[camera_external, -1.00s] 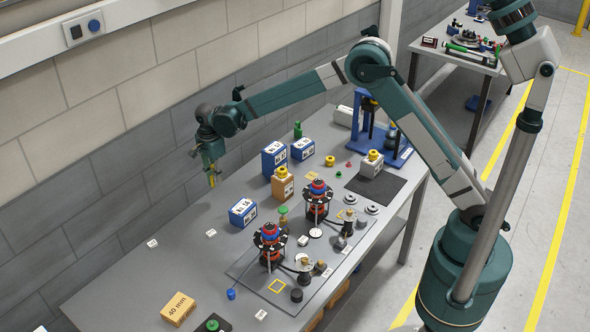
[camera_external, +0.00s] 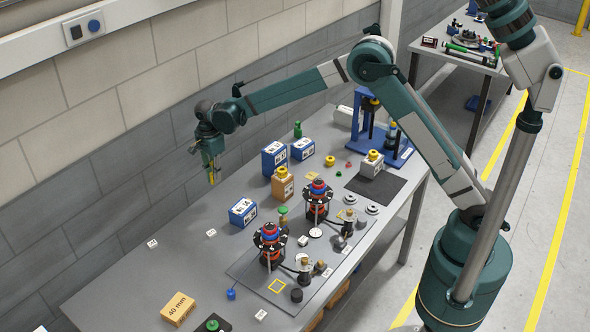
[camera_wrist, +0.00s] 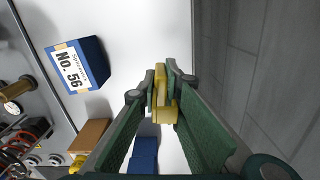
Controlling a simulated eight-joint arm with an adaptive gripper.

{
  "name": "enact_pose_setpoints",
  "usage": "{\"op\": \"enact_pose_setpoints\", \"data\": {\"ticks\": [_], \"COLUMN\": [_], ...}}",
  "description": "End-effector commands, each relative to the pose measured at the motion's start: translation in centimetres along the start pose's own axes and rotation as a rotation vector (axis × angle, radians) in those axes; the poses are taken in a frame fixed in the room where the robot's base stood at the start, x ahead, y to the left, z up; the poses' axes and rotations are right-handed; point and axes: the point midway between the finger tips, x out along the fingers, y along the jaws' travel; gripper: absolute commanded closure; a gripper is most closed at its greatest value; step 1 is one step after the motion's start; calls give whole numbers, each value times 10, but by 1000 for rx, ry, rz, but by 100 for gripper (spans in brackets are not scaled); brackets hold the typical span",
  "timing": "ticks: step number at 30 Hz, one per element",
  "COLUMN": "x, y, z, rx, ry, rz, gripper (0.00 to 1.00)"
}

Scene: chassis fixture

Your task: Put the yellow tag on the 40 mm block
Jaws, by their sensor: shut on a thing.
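My gripper (camera_external: 212,172) hangs in the air above the back part of the table, near the wall. It is shut on a yellow piece (camera_wrist: 162,95), which shows between the green fingers in the wrist view and appears to be the yellow tag. The fingers hide part of it. The 40 mm block (camera_external: 179,309) is a tan-yellow block with "40 mm" on it, lying at the near left of the table, well apart from my gripper.
The blue No. 56 block (camera_wrist: 80,66) stands below my gripper's side in the wrist view. Other blue blocks (camera_external: 274,158), an orange block (camera_external: 282,187) and two red-blue fixtures (camera_external: 270,247) stand to the right. Small white tags (camera_external: 152,243) lie on otherwise clear table at left.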

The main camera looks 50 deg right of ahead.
Motion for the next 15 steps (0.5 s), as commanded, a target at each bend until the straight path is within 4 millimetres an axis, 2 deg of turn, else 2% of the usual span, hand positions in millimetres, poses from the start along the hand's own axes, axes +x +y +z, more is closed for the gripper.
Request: {"op": "enact_pose_setpoints", "data": {"ticks": [8,11,15], "x": [-1,-2,-5], "y": [5,10,24], "z": [12,25,54], "rx": [-4,-8,-17], "ry": [0,0,1], "rz": [0,-1,-2], "gripper": [100,100,100]}}
